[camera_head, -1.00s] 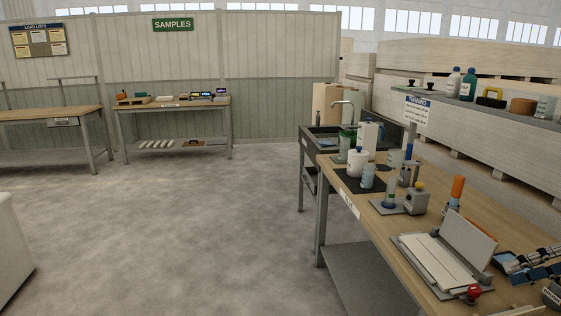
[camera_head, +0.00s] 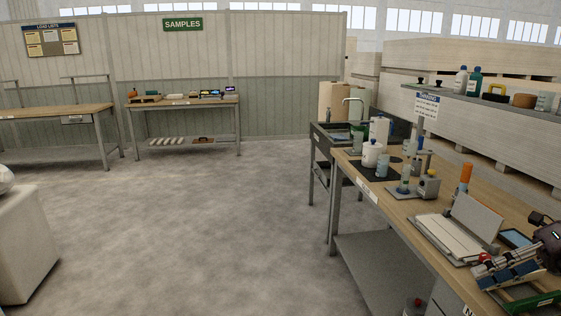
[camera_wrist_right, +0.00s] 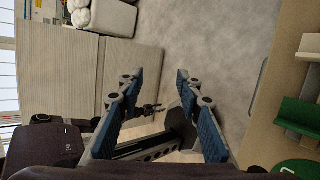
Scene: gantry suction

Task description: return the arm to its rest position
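My right gripper (camera_head: 486,274) shows at the right edge of the head view, with blue finger pads, over the near end of the wooden workbench (camera_head: 392,215). In the right wrist view its two fingers (camera_wrist_right: 154,86) stand wide apart with nothing held between them. The arm behind it is mostly cut off by the picture edge.
A hinged white plate fixture (camera_head: 447,238) and a grey block with a yellow knob (camera_head: 428,185) stand on the bench near the gripper. A white pot (camera_head: 371,153) stands further back. A sink unit (camera_head: 322,150) adjoins the bench. The middle floor (camera_head: 200,235) is clear.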

